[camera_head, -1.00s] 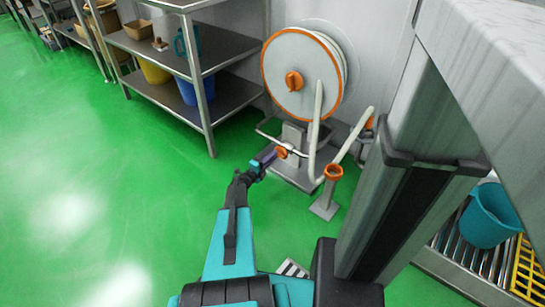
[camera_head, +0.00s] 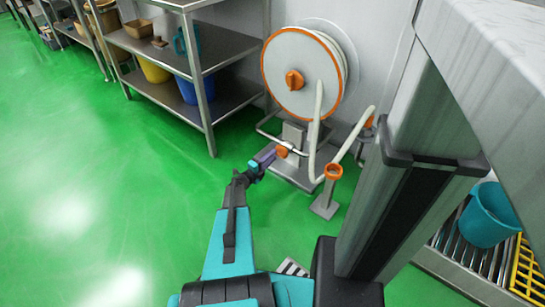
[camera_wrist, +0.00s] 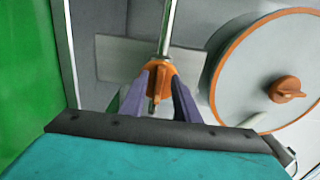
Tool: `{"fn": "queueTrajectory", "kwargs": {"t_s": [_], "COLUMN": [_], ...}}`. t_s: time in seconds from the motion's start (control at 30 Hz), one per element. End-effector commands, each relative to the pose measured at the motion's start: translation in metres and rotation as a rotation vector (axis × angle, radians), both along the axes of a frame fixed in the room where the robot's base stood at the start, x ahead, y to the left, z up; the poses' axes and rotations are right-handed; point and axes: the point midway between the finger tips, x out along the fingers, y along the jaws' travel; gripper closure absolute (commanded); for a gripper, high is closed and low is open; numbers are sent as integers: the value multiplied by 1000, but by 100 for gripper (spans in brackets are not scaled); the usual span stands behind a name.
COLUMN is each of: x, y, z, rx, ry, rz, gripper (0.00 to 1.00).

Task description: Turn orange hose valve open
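The orange hose valve (camera_head: 282,152) sits low on the grey pipework under the hose reel. In the wrist view its orange handle (camera_wrist: 157,76) is at the end of a vertical metal pipe. My gripper (camera_head: 270,157) reaches it from the lower left in the head view. In the wrist view, the two purple fingers of my gripper (camera_wrist: 158,88) lie on both sides of the handle and appear to press on it. The fingertips partly cover the handle's sides. How far the valve is turned is not clear.
The white hose reel (camera_head: 300,72) with an orange rim stands above the valve. A grey post with an orange ring (camera_head: 333,171) stands to the right. A metal shelf (camera_head: 170,50) is at the left and a grey column (camera_head: 420,160) at the right. The green floor is clear at left.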

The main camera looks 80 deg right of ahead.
Motion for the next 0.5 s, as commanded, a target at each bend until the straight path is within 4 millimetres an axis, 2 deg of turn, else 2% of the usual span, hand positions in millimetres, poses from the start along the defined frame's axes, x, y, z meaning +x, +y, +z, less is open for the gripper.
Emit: {"fn": "queueTrajectory", "kwargs": {"t_s": [0.5], "x": [38], "y": [69], "z": [2], "rx": [2], "ry": [-1], "rz": [2], "gripper": [71]}}
